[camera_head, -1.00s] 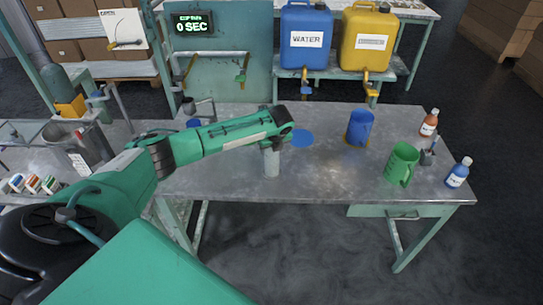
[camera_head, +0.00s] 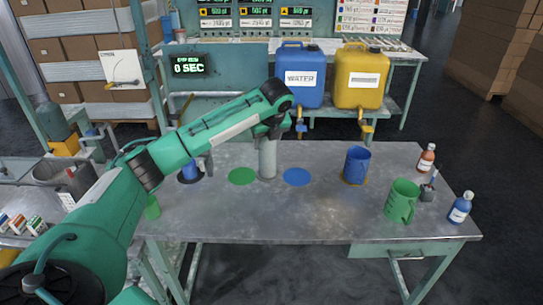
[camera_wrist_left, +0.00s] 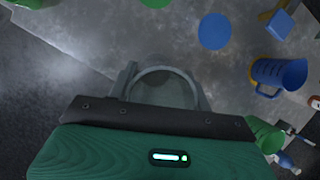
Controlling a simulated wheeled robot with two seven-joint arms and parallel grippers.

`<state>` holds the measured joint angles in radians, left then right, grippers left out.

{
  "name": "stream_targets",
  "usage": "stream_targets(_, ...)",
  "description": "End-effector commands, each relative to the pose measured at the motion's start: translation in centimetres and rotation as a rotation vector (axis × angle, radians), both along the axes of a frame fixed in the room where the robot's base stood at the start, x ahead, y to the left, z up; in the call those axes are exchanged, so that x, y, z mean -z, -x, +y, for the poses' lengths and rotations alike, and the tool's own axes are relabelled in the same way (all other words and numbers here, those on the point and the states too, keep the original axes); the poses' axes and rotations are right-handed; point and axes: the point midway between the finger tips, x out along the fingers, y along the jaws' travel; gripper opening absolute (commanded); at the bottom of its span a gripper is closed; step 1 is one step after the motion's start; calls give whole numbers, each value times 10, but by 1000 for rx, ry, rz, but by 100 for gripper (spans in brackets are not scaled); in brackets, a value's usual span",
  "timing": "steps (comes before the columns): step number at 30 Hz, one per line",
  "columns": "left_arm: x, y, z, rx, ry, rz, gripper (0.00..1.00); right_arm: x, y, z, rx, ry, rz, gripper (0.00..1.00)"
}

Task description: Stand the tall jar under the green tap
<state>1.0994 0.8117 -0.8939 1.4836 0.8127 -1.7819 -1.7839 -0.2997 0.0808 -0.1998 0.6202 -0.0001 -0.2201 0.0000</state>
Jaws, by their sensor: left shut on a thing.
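The tall jar (camera_head: 267,160) is a clear grey glass cylinder, upright over the worktable between a green disc and a blue disc. My left gripper (camera_head: 270,132) is shut on its upper part. In the left wrist view the jar's round mouth (camera_wrist_left: 163,85) shows between the fingers. I cannot tell whether its base touches the table. The green tap is hidden behind my left arm. My right gripper is out of view.
The green disc (camera_head: 242,176) and blue disc (camera_head: 297,177) lie flat on the metal worktable (camera_head: 300,220). A blue jug (camera_head: 356,164), green jug (camera_head: 402,204) and bottles stand right. Blue (camera_head: 303,82) and yellow (camera_head: 361,80) tapped canisters stand behind. The table's front middle is clear.

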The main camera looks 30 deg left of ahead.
Motion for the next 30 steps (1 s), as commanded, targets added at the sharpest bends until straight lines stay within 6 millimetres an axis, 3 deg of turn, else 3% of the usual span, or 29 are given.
stream_targets(4,-10,0,0,0,0,-1,13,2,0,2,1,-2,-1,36)
stream_targets(11,-10,2,-6,-27,0,0,13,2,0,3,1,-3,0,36)
stream_targets(20,11,21,-48,-307,-2,2,13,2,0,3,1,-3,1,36)
stream_targets(30,38,56,-98,-721,-2,1,13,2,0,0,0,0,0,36)
